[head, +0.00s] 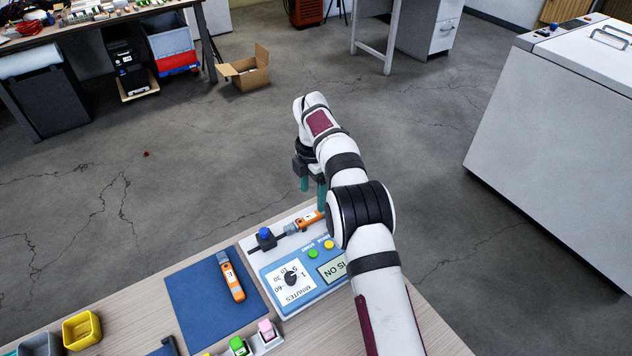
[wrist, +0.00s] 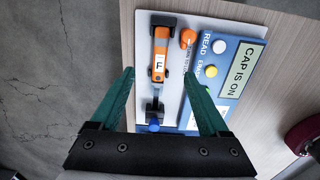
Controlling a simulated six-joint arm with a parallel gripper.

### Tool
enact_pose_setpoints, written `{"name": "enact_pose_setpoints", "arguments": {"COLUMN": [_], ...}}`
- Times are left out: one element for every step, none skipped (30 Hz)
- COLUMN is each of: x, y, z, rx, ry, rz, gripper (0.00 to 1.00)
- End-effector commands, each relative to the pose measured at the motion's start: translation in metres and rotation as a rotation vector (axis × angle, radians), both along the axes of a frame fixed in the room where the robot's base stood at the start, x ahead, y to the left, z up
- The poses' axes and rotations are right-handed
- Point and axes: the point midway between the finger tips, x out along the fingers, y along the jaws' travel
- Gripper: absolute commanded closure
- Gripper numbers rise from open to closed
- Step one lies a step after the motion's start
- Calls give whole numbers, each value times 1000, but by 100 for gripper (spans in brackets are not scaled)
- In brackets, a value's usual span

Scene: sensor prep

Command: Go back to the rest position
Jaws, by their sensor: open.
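My gripper (head: 312,190) is open, its two teal fingers above the back edge of the workbench. In the wrist view my gripper (wrist: 158,95) shows its fingers spread with nothing between the tips. Below it, an orange and grey sensor marked F (wrist: 160,58) lies in a black holder on the white plate of the device; it also shows in the head view (head: 304,222). The blue panel (wrist: 215,75) beside it has a display (wrist: 236,70) reading "CAP IS ON". A second orange and grey sensor (head: 232,279) lies on the blue mat (head: 194,310).
The dial (head: 291,278) and buttons (head: 313,253) sit on the panel near my arm. A yellow bin (head: 82,330), a grey bin (head: 40,345), and green (head: 238,345) and pink (head: 266,329) pieces stand at the front. Open floor lies beyond the bench; a white cabinet (head: 560,130) is at right.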

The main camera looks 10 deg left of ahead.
Motion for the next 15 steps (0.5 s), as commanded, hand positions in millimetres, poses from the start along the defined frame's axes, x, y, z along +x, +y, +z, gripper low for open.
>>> {"name": "enact_pose_setpoints", "arguments": {"x": [0, 0, 0, 0, -1, -3, -6, -12, -23, -35, -51, -74, -95, -117, -150], "y": [0, 0, 0, -1, -4, -11, -18, -28, -45, -59, -74, -94, -108, -122, -139], "z": [0, 0, 0, 2, 7, 18, 30, 45, 68, 87, 104, 125, 139, 150, 162], "rx": [0, 0, 0, 1, 3, 6, 10, 14, 21, 28, 32, 39, 43, 46, 49], "ry": [0, 0, 0, 1, 0, 2, 2, 6, 11, 18, 26, 37, 48, 60, 75], "rz": [0, 0, -2, -11, -36, -99, -173, -267, -427, -566, -713, -915, -1068, -1226, -1437], "gripper": [21, 21, 21, 21, 21, 21, 21, 21, 21, 21, 21, 21, 21, 21, 21]}}
